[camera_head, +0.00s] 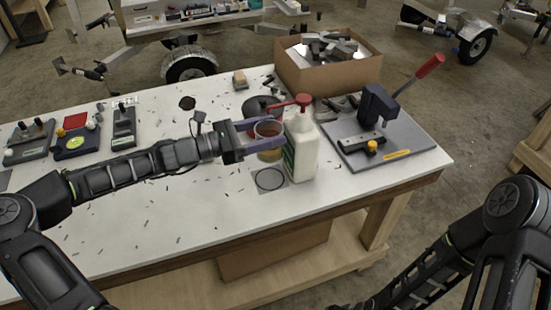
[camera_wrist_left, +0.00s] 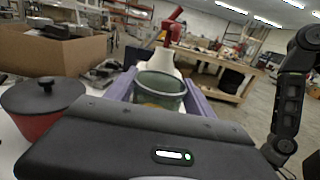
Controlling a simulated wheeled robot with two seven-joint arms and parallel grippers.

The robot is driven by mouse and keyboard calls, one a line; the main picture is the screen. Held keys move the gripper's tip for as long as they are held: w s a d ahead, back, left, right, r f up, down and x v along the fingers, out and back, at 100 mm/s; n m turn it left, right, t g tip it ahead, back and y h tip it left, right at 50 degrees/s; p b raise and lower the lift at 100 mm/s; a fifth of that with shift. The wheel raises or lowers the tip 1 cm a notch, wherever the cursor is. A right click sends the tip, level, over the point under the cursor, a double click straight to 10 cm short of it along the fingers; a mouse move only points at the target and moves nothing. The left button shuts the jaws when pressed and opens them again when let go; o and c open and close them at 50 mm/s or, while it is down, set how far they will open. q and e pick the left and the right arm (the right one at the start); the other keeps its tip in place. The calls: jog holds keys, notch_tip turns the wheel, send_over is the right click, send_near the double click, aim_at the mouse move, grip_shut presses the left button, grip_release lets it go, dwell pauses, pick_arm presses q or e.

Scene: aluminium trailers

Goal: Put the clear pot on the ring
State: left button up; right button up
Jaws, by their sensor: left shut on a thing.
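The clear pot (camera_head: 268,129), a see-through cup with yellowish colour low down, is between the purple fingers of my left gripper (camera_head: 262,134). The gripper is shut on it, and the pot looks upright. In the left wrist view the pot (camera_wrist_left: 160,88) sits between both fingers. The ring (camera_head: 270,189) is a dark circle on a pale square on the white table, just below the pot in the head view. The gap between pot and table is hard to judge. My right arm shows at the lower right, but its gripper is out of view.
A white bottle with a red pump (camera_head: 301,150) stands close right of the pot and ring. A dark-lidded red pot (camera_wrist_left: 42,105) is behind the gripper. A press on a grey plate (camera_head: 415,150) and a cardboard box (camera_head: 330,76) stand farther right and back. The front-left tabletop is mostly clear.

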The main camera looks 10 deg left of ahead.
pick_arm(q)
jog(key=shift+r, duration=0.2)
jog(key=shift+s, duration=0.15)
jog(key=shift+f+p, duration=0.3)
jog(key=shift+f, duration=2.8)
jog(key=shift+f, duration=1.85)
jog(key=o, duration=1.7)
jog(key=shift+f, duration=0.1)
jog(key=shift+c, duration=0.2)
